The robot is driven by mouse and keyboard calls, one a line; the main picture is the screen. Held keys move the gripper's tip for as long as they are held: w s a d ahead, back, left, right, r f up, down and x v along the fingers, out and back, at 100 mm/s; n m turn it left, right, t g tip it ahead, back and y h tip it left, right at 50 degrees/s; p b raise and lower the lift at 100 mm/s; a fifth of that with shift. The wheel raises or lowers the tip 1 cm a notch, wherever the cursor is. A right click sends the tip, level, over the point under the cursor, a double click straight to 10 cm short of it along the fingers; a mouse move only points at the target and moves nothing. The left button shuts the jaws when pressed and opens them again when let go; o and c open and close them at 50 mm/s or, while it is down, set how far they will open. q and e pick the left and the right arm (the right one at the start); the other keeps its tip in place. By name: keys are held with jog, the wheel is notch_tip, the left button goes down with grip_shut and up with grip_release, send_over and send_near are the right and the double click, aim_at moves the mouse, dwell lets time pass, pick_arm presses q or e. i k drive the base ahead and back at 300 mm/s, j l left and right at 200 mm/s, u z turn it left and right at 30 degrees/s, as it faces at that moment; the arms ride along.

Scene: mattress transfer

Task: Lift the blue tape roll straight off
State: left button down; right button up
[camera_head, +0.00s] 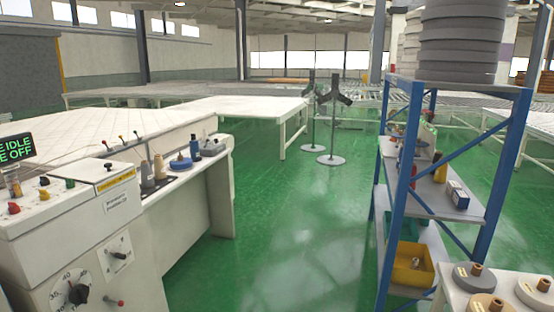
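A blue roll (180,164), the only blue disc in view, lies flat on the narrow ledge of the white machine bench on the left. A small pale piece shows on its top; I cannot tell what it is. A dark blue bottle (195,148) stands close to its right. Tan and grey bottles (159,167) stand to its left. Neither of my grippers is in view.
A blue-framed shelf rack (404,150) stands at right, with a yellow bin (411,268) low on it. A small white table (456,291) at bottom right holds grey and tan rolls with brown cores. Two black stands (331,159) stand farther back. The green floor (285,240) between is clear.

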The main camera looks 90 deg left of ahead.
aim_at(179, 163)
jog(key=u, duration=3.45)
jog(key=i+l+z, duration=0.25)
jog(key=i+z, duration=0.15)
jog(key=i, duration=0.6)
jog(key=i+j+z, duration=0.1)
jog(key=i+z, duration=0.3)
jog(key=i, duration=0.65)
